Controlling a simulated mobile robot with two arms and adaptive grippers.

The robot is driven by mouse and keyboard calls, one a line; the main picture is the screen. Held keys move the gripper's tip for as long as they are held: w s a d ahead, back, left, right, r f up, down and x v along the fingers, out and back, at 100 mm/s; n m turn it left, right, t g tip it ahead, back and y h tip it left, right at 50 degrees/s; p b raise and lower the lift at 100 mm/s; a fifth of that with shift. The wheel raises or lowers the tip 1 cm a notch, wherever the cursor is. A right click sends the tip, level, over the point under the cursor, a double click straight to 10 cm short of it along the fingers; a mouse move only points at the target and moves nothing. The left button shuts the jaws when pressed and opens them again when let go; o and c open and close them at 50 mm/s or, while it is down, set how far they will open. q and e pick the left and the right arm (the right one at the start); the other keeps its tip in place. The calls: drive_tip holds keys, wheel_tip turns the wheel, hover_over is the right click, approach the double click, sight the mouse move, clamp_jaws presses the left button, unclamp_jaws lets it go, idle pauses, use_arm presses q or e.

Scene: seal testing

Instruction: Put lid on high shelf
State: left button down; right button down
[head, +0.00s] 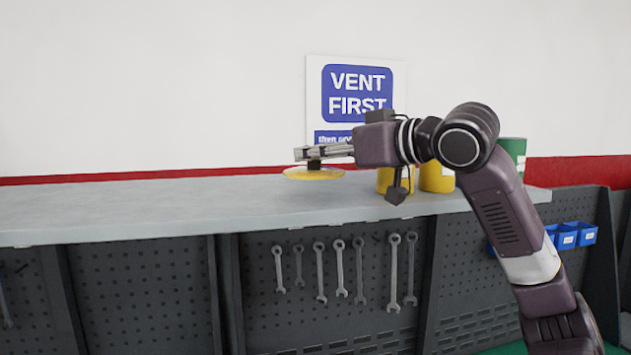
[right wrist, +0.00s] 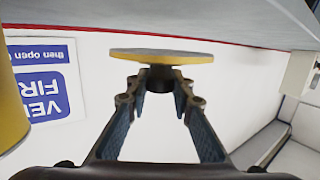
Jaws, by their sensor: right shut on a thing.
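The lid (head: 314,174) is a flat yellow disc with a dark knob on top. It is level at the grey high shelf (head: 150,205), in front of the sign; I cannot tell whether it touches the surface. My right gripper (head: 308,154) is shut on the lid's knob from the side, above the disc. In the right wrist view, which is upside down, the lid (right wrist: 160,56) shows beyond the fingertips, with the dark knob between them (right wrist: 160,80). My left gripper is not in view.
Yellow cans (head: 437,178) and a green can (head: 514,150) stand on the shelf to the right, partly behind my arm. The shelf left of the lid is bare. Wrenches (head: 340,268) hang on the pegboard below, and blue bins (head: 566,237) are at the right.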

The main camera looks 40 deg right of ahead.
sight(316, 170)
wheel_tip(316, 170, down, 3)
drive_tip(key=shift+f+b, duration=0.1)
drive_tip(key=shift+b, duration=1)
drive_tip(key=shift+d+f, duration=0.1)
drive_tip(key=shift+f, duration=0.25)
drive_tip(key=shift+f+b, duration=0.1)
drive_tip(key=shift+b, duration=0.25)
drive_tip(key=c, duration=1.7)
unclamp_jaws()
